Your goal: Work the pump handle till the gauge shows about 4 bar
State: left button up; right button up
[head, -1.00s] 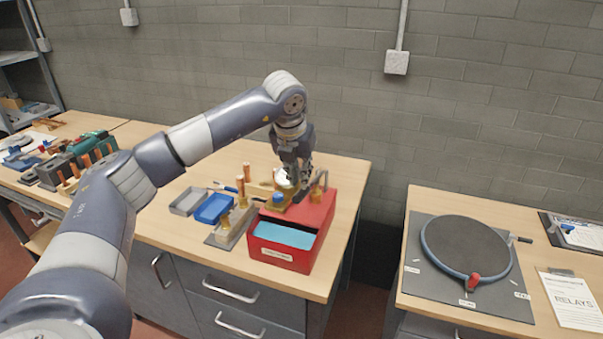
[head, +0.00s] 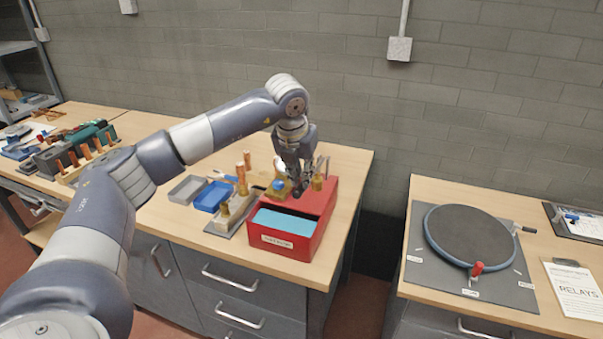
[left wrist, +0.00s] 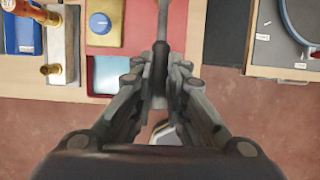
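The red pump box (head: 321,232) stands on the middle bench, with a light blue recess (head: 287,222) in its top. A brass block with a blue knob (left wrist: 98,23) sits on the red top. A white round face (head: 280,165), perhaps the gauge, shows partly behind my left gripper; I cannot read it. The pump handle, a grey rod with a dark grip (left wrist: 160,55), runs between the fingers of my left gripper (left wrist: 160,82), which appear closed on the grip from both sides. In the head view my left gripper (head: 299,190) is over the box. My right gripper is not in view.
Left of the box are a blue tray (head: 212,197), a grey tray (head: 187,189) and brass and copper fittings (head: 239,203). A round turntable (head: 472,236) with a red knob is on the right bench, across a gap. A block wall stands behind.

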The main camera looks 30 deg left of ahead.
pick_arm(q)
jog(key=shift+f+b, duration=1.1)
jog(key=shift+f, duration=0.3)
dwell(0.8)
jog(key=shift+r, duration=0.1)
notch_tip(320, 180, up, 8)
jog(key=p, duration=0.5)
